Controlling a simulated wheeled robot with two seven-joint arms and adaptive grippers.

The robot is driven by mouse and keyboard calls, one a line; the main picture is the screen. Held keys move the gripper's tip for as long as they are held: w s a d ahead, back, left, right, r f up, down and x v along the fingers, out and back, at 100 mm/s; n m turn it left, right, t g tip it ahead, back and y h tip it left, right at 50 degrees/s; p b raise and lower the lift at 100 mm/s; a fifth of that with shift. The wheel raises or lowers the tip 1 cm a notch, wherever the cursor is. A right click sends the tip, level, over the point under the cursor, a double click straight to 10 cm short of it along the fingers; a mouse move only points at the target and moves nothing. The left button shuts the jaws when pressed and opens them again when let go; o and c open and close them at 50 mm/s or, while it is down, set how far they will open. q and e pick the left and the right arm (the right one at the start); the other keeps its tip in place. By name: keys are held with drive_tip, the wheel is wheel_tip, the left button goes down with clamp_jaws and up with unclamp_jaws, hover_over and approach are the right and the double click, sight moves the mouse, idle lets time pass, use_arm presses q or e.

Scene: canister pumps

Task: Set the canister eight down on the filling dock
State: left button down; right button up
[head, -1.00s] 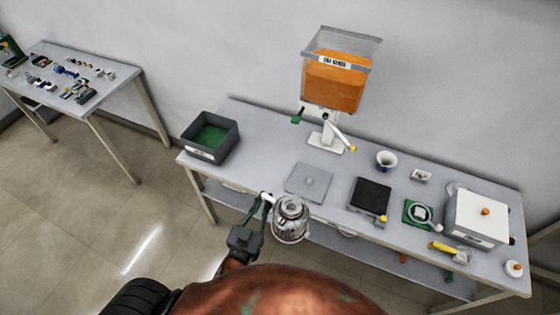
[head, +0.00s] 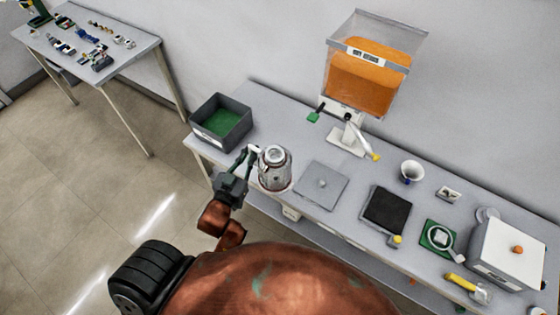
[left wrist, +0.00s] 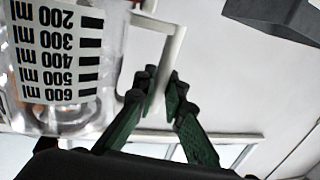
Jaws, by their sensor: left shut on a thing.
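The canister (head: 275,168) is a clear jar with a pale round top. My left gripper (head: 250,156) is shut on its white handle (left wrist: 172,50), to the left of the jar. In the left wrist view the canister's clear wall (left wrist: 60,65) shows black ml marks, inverted in the picture. That plate may be the filling dock; no label shows. I cannot tell the canister's height above the table. My right gripper is not in view.
A dark bin with a green floor (head: 221,122) stands left. A dispenser with orange contents (head: 368,85) stands behind the plate. A black pad (head: 386,210), a white cup (head: 412,172) and a white box (head: 508,252) lie right. A second table (head: 140,52) is far left.

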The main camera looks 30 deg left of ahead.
use_arm(q)
drive_tip(key=w+a+f+b, duration=0.35)
drive_tip(key=w+a, duration=0.25)
drive_tip(key=w, duration=0.6)
drive_tip(key=w+f+b, duration=0.1)
drive_tip(key=w+f, duration=0.3)
drive_tip(key=f, duration=0.5)
drive_tip(key=shift+a+b, duration=0.4)
drive_tip(key=c, duration=2)
unclamp_jaws()
drive_tip(key=shift+f, duration=0.15)
drive_tip(key=s, duration=0.4)
drive_tip(key=s+d, duration=0.1)
drive_tip(key=s, duration=0.3)
drive_tip(key=s+p, duration=0.1)
drive_tip(key=s, duration=0.3)
drive_tip(key=shift+d, duration=0.2)
